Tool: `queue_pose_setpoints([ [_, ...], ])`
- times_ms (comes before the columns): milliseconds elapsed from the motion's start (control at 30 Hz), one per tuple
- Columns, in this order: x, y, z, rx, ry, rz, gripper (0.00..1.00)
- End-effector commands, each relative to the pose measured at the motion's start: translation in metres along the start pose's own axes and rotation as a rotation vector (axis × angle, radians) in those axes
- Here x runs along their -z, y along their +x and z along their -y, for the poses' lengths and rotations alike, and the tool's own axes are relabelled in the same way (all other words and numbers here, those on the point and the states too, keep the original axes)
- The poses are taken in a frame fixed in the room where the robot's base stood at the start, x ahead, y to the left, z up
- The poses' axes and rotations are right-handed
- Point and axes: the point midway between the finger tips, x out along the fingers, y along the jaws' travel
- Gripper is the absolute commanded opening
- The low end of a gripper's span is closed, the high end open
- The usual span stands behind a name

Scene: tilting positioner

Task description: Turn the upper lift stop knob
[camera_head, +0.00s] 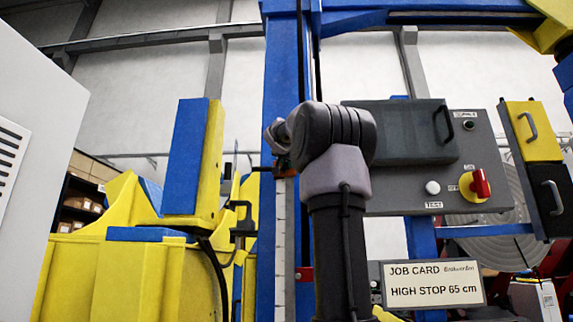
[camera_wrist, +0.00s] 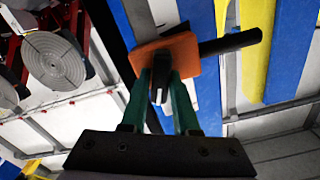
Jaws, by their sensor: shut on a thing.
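The upper lift stop is an orange block (camera_wrist: 184,52) on the blue column, with a dark bar sticking out to the right in the wrist view. In the head view, only a sliver of the orange block (camera_head: 283,162) shows beside the column's scale (camera_head: 283,240); my arm covers much of that area.
A job card (camera_head: 432,284) reads "HIGH STOP 65 cm". A grey control box (camera_head: 400,190) with a red-and-yellow switch (camera_head: 476,186) stands right of my arm. Yellow and blue machine parts (camera_head: 190,180) stand at left. A red piece (camera_head: 304,274) sits lower on the column.

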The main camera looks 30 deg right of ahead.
Motion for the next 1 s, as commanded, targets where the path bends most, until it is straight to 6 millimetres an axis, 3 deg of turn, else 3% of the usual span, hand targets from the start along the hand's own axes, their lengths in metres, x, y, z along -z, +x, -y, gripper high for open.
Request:
queue_pose_setpoints([
  [1000,-0.003,0.0,0.0053,0.0,-0.94,0.001,0.0],
])
